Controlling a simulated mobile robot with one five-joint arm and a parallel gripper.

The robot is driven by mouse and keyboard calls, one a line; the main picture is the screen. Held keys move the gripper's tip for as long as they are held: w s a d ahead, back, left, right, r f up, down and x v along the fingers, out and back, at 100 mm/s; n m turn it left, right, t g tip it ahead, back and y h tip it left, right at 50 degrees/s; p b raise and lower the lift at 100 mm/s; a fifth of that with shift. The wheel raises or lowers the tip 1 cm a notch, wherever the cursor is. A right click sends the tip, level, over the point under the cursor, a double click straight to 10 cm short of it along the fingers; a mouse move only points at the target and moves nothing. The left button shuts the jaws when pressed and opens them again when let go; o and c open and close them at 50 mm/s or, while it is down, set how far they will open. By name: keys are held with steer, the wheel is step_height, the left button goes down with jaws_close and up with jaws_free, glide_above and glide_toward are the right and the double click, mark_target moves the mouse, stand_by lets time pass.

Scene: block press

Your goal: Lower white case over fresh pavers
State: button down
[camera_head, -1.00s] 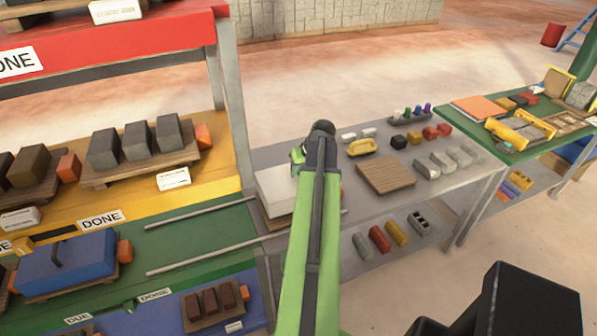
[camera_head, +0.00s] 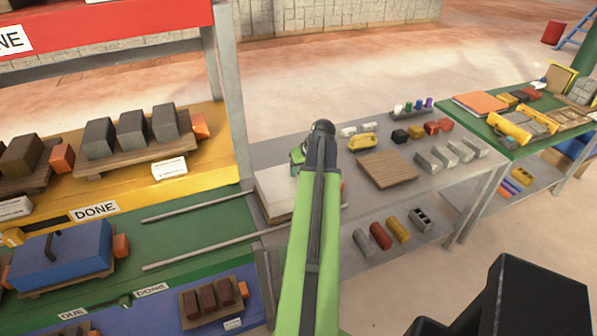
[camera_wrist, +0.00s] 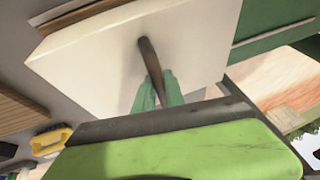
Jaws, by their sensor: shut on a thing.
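The white case (camera_head: 272,190) is at the left end of the grey table, beside the green shelf. In the wrist view the white case (camera_wrist: 100,62) fills the upper middle, with a dark curved handle (camera_wrist: 147,52) on top. My gripper (camera_wrist: 158,88) has green fingers closed on this handle. In the head view my gripper (camera_head: 297,158) is mostly hidden behind my arm, at the right side of the case. A brown board edge shows just past the case in the wrist view. Any pavers under the case are hidden; I cannot tell whether it rests or hovers.
Two metal rails (camera_head: 200,205) run from the green shelf (camera_head: 165,235) toward the case. A grey post (camera_head: 232,110) stands close by at the left. A wooden board (camera_head: 387,169), a yellow-handled tool (camera_head: 363,143) and several blocks occupy the table to the right.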

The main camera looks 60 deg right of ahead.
steer(key=shift+f, duration=0.3)
steer(key=c, duration=1.3)
jaws_free()
steer(key=p+v, duration=1.5)
steer(key=v, duration=0.2)
steer(key=shift+r, duration=0.3)
steer(key=shift+s+f, duration=0.1)
